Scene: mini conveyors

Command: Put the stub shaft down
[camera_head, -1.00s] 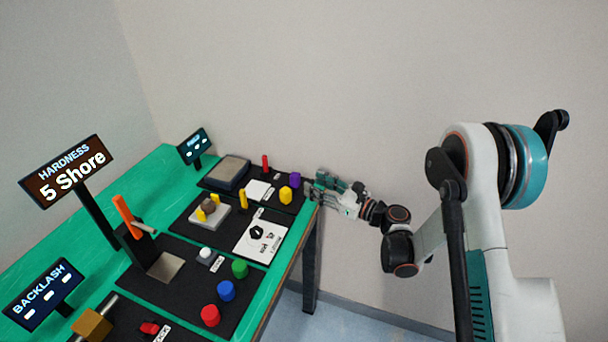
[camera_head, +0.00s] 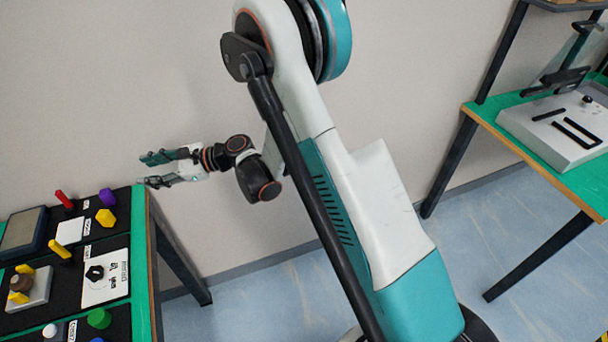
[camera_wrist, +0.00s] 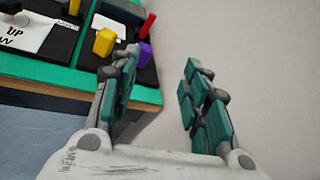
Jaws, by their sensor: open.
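My gripper (camera_head: 147,170) is open beside the far right corner of the left table. In the wrist view its two fingers stand apart with nothing between them (camera_wrist: 158,68). A yellow block (camera_head: 106,218), a purple piece (camera_head: 107,196) and a red peg (camera_head: 64,198) stand on a black mat near that corner. In the wrist view the yellow block (camera_wrist: 104,42) and purple piece (camera_wrist: 144,53) lie just beyond the left finger, apart from it as far as I can tell. I cannot tell which piece, if any, is the stub shaft.
The green left table (camera_head: 141,260) carries black mats with a grey tray (camera_head: 22,232), a white dial card (camera_head: 106,284) and a green knob (camera_head: 99,318). A second green table (camera_head: 497,120) with a white fixture (camera_head: 555,130) stands at right.

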